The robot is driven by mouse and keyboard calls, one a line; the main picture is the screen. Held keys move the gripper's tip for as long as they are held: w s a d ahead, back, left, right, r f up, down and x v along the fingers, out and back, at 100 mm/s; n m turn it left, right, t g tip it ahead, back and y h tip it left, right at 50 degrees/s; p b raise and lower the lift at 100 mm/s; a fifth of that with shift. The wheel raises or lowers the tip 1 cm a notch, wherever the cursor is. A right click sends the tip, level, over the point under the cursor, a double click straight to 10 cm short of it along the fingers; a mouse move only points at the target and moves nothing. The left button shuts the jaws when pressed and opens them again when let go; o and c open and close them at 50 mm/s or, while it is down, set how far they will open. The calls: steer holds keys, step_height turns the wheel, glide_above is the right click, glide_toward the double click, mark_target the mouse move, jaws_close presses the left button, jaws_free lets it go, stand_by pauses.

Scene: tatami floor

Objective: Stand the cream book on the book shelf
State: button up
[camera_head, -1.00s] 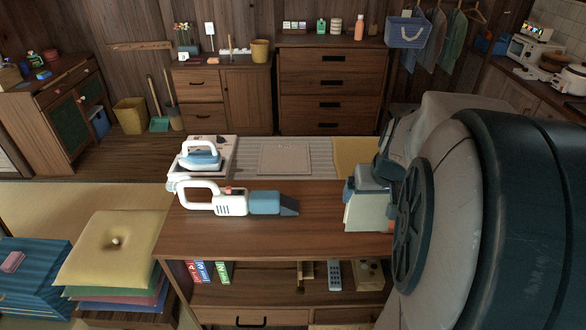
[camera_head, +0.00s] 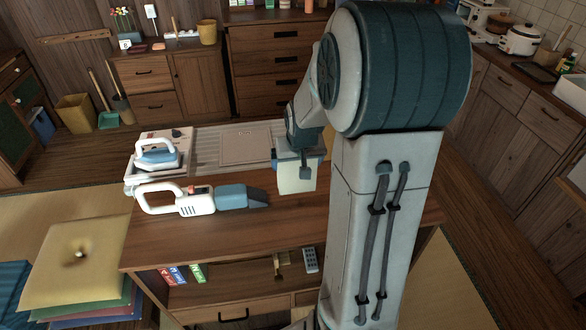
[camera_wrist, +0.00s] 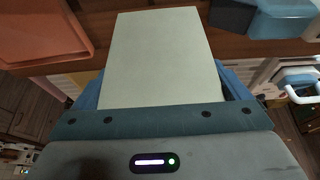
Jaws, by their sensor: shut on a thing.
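The cream book (camera_head: 297,178) is held in my gripper (camera_head: 298,155) above the right part of the wooden shelf unit's top. In the wrist view the cream book (camera_wrist: 160,60) stands out from between the blue fingers of my gripper (camera_wrist: 160,95), its broad face toward the camera. The book shelf (camera_head: 225,240) is the low wooden unit with an open compartment under its top. A few red, blue and green books (camera_head: 182,274) stand at the left of that compartment. My arm hides the compartment's right part.
A handheld vacuum (camera_head: 200,200) lies on the unit's top, with an iron (camera_head: 157,155) behind it. A remote (camera_head: 310,260) is in the compartment. Stacked cushions (camera_head: 78,260) stand at the left.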

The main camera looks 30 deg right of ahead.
mark_target(295, 172)
steer(key=shift+w+a+f, duration=0.1)
steer(key=shift+w+f, duration=0.1)
steer(key=shift+f, duration=0.95)
steer(key=shift+w+a+f, duration=0.1)
steer(key=shift+w+f, duration=0.1)
steer(key=shift+f, duration=0.9)
steer(key=shift+f, duration=0.2)
steer(key=o, duration=0.7)
steer(key=shift+o, duration=0.2)
steer(key=shift+r, duration=0.1)
